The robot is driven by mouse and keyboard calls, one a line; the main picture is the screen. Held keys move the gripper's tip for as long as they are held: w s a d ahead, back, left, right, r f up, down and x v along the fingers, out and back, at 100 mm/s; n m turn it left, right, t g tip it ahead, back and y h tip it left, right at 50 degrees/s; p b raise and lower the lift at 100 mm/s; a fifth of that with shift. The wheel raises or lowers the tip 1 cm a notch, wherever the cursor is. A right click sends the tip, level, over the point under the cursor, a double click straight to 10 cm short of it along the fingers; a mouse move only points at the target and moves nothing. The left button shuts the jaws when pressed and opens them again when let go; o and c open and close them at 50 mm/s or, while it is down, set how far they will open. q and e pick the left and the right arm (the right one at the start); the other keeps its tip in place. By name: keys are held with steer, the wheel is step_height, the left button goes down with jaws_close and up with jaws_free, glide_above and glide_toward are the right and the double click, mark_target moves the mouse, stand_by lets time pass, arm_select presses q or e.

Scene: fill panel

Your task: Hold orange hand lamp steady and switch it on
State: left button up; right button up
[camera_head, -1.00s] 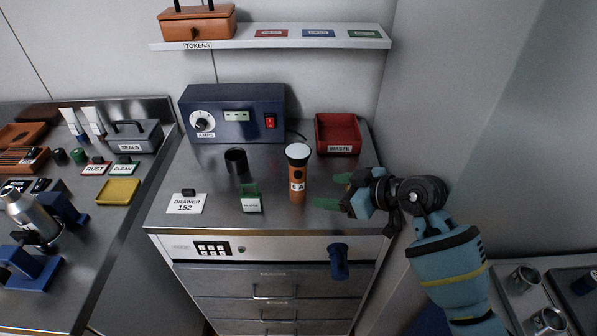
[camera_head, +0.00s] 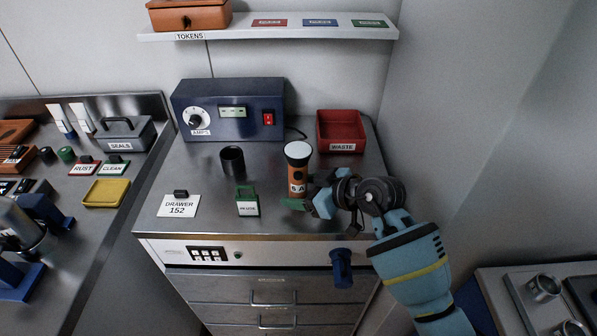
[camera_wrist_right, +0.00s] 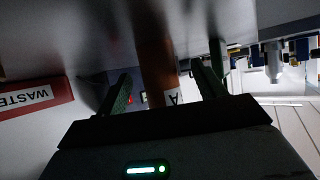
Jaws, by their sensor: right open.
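The orange hand lamp (camera_head: 297,175) stands upright on the metal cabinet top, with a black collar, a white lens on top and a white label. It also shows in the right wrist view (camera_wrist_right: 157,72), between the two fingers. My right gripper (camera_head: 298,193) is open and reaches the lamp from the right, low on its body. In the wrist view its green fingers (camera_wrist_right: 162,88) lie on either side of the lamp, with gaps visible. One finger is mostly hidden behind the lamp in the head view. The lamp's switch cannot be made out. My left gripper is not in view.
A green-handled tagged block (camera_head: 247,203) stands left of the lamp, with a black cup (camera_head: 232,161) behind it. A red waste bin (camera_head: 341,130) is behind right, a blue amps box (camera_head: 229,110) behind.

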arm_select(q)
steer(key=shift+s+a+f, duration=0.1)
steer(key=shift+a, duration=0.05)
arm_select(e)
steer(key=shift+a, duration=0.1)
steer(key=shift+f, duration=0.1)
steer(key=c, duration=1)
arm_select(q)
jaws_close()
arm_select(e)
steer(key=shift+o, duration=0.2)
stand_by(0.6)
